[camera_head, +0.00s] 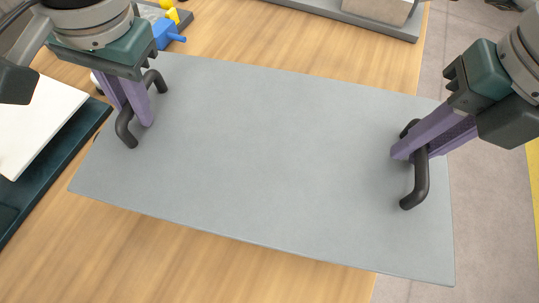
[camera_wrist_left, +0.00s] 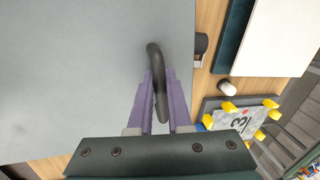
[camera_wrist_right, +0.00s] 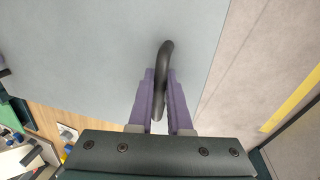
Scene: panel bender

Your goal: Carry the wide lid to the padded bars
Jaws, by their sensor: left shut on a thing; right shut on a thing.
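The wide lid (camera_head: 270,160) is a flat grey sheet with a black bar handle near each short end. It spans much of the head view, over the wooden table, and its right end reaches past the table's edge. My left gripper (camera_head: 142,112) is shut on the left handle (camera_wrist_left: 155,60). My right gripper (camera_head: 408,152) is shut on the right handle (camera_head: 418,180), which also shows in the right wrist view (camera_wrist_right: 165,60). The lid looks slightly tilted in the head view; its height above the table is hard to tell. I cannot make out the padded bars.
The wooden table (camera_head: 200,250) is bare in front of the lid. A dark green tray with a white panel (camera_head: 35,120) lies at left. A fixture with yellow and blue parts (camera_head: 168,30) stands behind the lid's left end. A grey base (camera_head: 385,22) stands at the back. Floor shows at right.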

